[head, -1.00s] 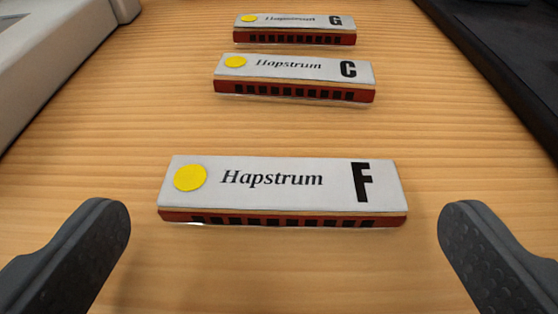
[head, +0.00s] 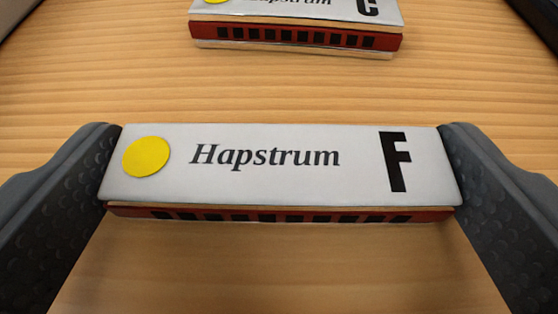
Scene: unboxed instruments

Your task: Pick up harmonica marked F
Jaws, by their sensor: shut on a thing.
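The harmonica marked F (head: 280,170) lies across the lower middle of the head view. It has a silver-white top with a yellow dot, the word Hapstrum, and a red-brown comb with dark holes along its near edge. My gripper (head: 280,185) is shut on it, with one dark textured finger against each short end. I cannot tell whether the harmonica is clear of the table.
The harmonica marked C (head: 297,36) lies beyond the F one, cut by the top edge of the view. Bare wooden table (head: 110,75) lies between and around them. Dark objects show at the top corners.

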